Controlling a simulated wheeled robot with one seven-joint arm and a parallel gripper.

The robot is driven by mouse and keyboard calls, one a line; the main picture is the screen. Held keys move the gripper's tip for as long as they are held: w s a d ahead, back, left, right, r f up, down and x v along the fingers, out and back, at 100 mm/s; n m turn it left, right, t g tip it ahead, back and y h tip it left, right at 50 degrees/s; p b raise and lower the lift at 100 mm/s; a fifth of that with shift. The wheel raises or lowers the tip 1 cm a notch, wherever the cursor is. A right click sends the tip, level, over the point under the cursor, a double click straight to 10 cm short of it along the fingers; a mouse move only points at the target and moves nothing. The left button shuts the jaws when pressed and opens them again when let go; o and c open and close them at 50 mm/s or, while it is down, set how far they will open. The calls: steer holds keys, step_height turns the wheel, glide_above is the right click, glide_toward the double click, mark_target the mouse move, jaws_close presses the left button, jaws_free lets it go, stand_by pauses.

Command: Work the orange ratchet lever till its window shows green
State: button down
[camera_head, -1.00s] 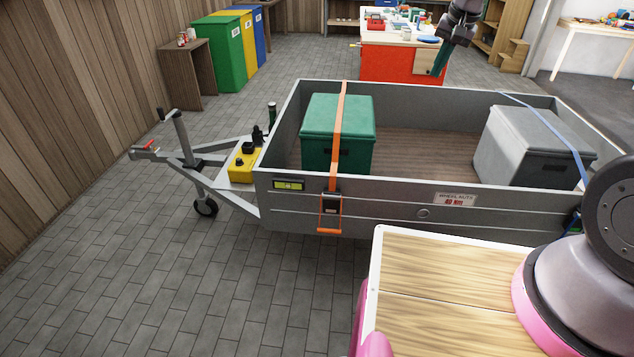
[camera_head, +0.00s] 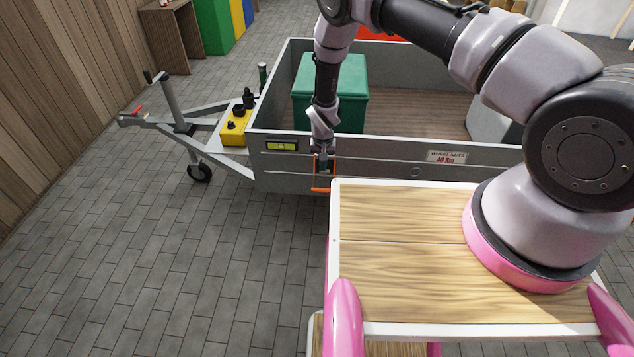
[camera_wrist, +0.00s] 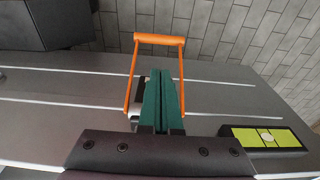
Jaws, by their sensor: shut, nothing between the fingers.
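The orange ratchet lever (camera_head: 322,189) is a U-shaped frame hanging low on the trailer's near side wall. In the wrist view its crossbar (camera_wrist: 158,39) is at the top and its two side bars run down past my fingers. My gripper (camera_wrist: 160,74) has its dark green fingers together, between the side bars as seen in that view. I cannot tell whether they touch the lever. The ratchet body is mostly hidden behind the fingers, and I cannot make out its window. In the head view my gripper (camera_head: 323,160) is in front of the ratchet.
A yellow-green level-like plate (camera_head: 282,146) is on the trailer wall left of the ratchet; it also shows in the wrist view (camera_wrist: 266,138). A green crate (camera_head: 352,100) stands inside the trailer. A yellow box (camera_head: 234,128) is on the drawbar. The floor at left is clear.

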step_height(320, 180, down, 10)
steer(key=w, duration=0.1)
stand_by(0.4)
stand_by(0.4)
steer(key=shift+s+g, duration=0.25)
steer(key=shift+g, duration=0.25)
steer(key=shift+s+r, duration=0.15)
steer(key=shift+s+a+r+g, duration=0.1)
steer(key=shift+s+r+g, duration=1.8)
steer(key=shift+s+r, duration=0.2)
